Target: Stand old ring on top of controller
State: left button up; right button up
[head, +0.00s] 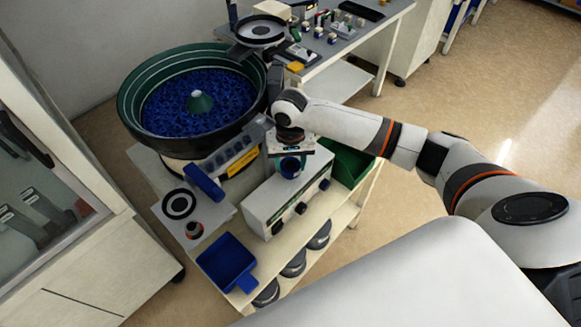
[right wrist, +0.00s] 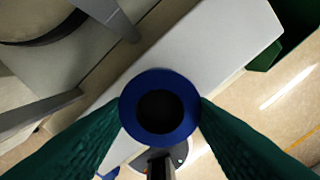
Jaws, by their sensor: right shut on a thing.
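The old ring appears to be the blue ring (head: 289,175) with a dark hole. My right gripper (head: 290,158) is shut on it, and in the right wrist view the green fingers press the ring (right wrist: 129,108) from both sides. The controller (head: 270,207) is a white box with black knobs on its front, on the cart top. The ring is over the back part of the controller's top; I cannot tell whether they touch. The controller's white top (right wrist: 215,45) also shows behind the ring in the right wrist view. My left gripper is not in view.
A green bowl feeder (head: 128,107) full of blue parts stands behind left. A white plate (head: 160,213) with a black ring (head: 179,204), a blue bin (head: 226,263) and a green bin (head: 350,168) flank the controller. A glass-fronted cabinet (head: 50,200) stands at left.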

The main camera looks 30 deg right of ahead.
aim_at(290, 166)
notch_tip(290, 166, down, 2)
jog(key=shift+f, duration=0.25)
jog(key=shift+f, duration=0.1)
jog(key=o, duration=1)
jog(key=shift+o, duration=0.2)
notch_tip(290, 166, up, 12)
